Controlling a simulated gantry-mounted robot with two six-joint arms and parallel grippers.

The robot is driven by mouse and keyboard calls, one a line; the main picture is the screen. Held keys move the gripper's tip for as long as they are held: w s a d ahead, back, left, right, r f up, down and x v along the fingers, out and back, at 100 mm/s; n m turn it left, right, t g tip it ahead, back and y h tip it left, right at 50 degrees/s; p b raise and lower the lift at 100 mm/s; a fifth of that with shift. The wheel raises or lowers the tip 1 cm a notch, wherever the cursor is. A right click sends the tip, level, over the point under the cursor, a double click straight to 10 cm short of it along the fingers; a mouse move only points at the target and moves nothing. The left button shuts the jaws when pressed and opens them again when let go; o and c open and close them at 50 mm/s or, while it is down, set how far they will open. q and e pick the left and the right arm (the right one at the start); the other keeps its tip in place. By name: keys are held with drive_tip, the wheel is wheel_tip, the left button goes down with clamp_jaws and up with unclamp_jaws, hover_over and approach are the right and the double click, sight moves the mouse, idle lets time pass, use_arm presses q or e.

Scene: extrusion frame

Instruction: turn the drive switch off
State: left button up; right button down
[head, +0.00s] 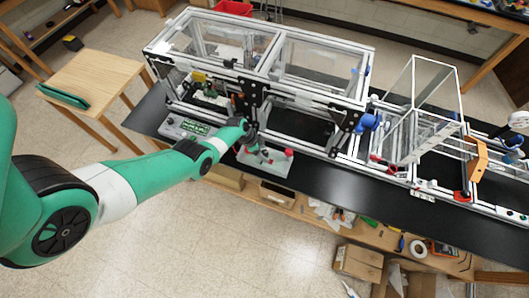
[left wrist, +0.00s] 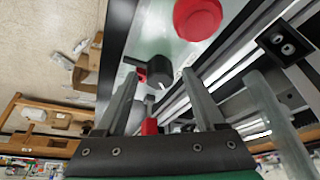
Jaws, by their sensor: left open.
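In the left wrist view a dark knob (left wrist: 160,82), which looks like the drive switch, stands on a pale panel (left wrist: 158,32) beside a large round red button (left wrist: 198,16). My left gripper (left wrist: 160,74) is open, its two fingers on either side of the knob in the picture; I cannot tell if they touch it. A small red part (left wrist: 149,126) shows between the fingers nearer the palm. In the head view my left gripper (head: 254,145) is over the panel (head: 272,170), left of the red button (head: 288,152). The knob is hard to make out there. My right gripper is not in view.
An extrusion frame with clear panels (head: 262,85) stands just behind the panel on the black bench top (head: 330,184). A grey control box with a green display (head: 192,128) lies left of the gripper. The black bench to the right of the panel is mostly clear at its front.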

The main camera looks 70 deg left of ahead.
use_arm(q)
clamp_jaws()
drive_tip(key=shift+d+n, duration=0.1)
drive_tip(key=shift+n, duration=0.3)
drive_tip(key=n+y+p, duration=0.1)
drive_tip(key=n, duration=0.2)
drive_tip(key=shift+d, duration=0.1)
drive_tip(key=n+y+p, duration=0.1)
drive_tip(key=n, duration=0.2)
drive_tip(key=shift+d+n+y, duration=0.15)
drive_tip(key=shift+n+y, duration=0.15)
drive_tip(key=shift+y, duration=0.1)
drive_tip(key=n+y, duration=0.1)
drive_tip(key=n, duration=0.1)
drive_tip(key=shift+w+f+n+g+b, duration=0.1)
drive_tip(key=shift+n+g+b, duration=0.2)
drive_tip(key=n+g+y+b, duration=0.1)
drive_tip(key=n, duration=0.2)
drive_tip(key=shift+d+n, duration=0.1)
drive_tip(key=shift+n, duration=0.2)
drive_tip(key=n+g, duration=0.1)
drive_tip(key=n, duration=0.3)
drive_tip(key=shift+w, duration=0.15)
drive_tip(key=shift+n+g, duration=0.3)
